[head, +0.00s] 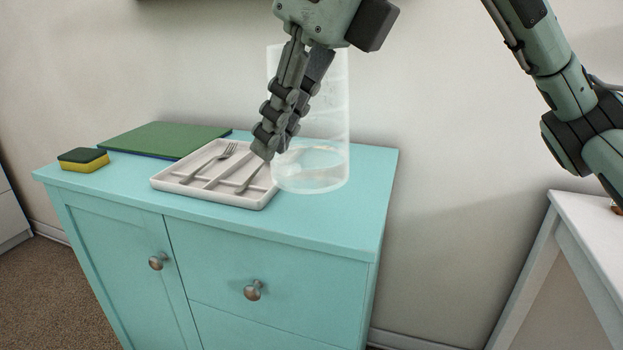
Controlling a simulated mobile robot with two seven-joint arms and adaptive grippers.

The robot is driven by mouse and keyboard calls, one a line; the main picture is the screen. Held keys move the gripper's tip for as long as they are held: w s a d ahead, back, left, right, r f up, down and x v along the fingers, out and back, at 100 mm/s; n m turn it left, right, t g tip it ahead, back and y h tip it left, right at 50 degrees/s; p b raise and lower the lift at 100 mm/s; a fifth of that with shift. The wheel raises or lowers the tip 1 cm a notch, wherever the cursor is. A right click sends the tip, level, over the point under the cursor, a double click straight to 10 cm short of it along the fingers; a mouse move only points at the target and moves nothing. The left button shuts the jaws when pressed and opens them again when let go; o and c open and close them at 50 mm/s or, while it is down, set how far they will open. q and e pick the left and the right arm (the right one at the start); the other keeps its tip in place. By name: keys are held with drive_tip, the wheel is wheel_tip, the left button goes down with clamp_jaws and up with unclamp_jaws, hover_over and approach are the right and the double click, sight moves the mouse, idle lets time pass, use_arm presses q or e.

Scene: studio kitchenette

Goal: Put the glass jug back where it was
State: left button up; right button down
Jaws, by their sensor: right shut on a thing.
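The glass jug (325,125) is a tall clear cylinder in the head view, upright over the right part of the turquoise cabinet top (365,190). My right gripper (270,150) comes down from above and is shut on the jug at its left side. The dark fingers cover part of the jug's left wall. I cannot tell whether the jug's base touches the cabinet top or is a little above it. My left gripper is not in view.
A white cutlery tray (167,183) with a fork (215,160) and other cutlery lies left of the jug, close to it. A green board (165,138) and a green-yellow sponge (83,160) are further left. A white table (585,225) stands at the right. The cabinet's right end is bare.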

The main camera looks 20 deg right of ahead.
sight(307, 175)
drive_tip(key=w+d+f, duration=0.1)
drive_tip(key=w, duration=0.1)
drive_tip(key=w+d+f, duration=0.3)
drive_tip(key=w, duration=0.1)
drive_tip(key=shift+w+d+f, duration=0.2)
drive_tip(key=shift+d+f, duration=0.05)
drive_tip(key=shift+d, duration=0.1)
drive_tip(key=shift+f, duration=0.5)
wheel_tip(307, 175, down, 2)
drive_tip(key=shift+f, duration=0.55)
drive_tip(key=c, duration=1.6)
unclamp_jaws()
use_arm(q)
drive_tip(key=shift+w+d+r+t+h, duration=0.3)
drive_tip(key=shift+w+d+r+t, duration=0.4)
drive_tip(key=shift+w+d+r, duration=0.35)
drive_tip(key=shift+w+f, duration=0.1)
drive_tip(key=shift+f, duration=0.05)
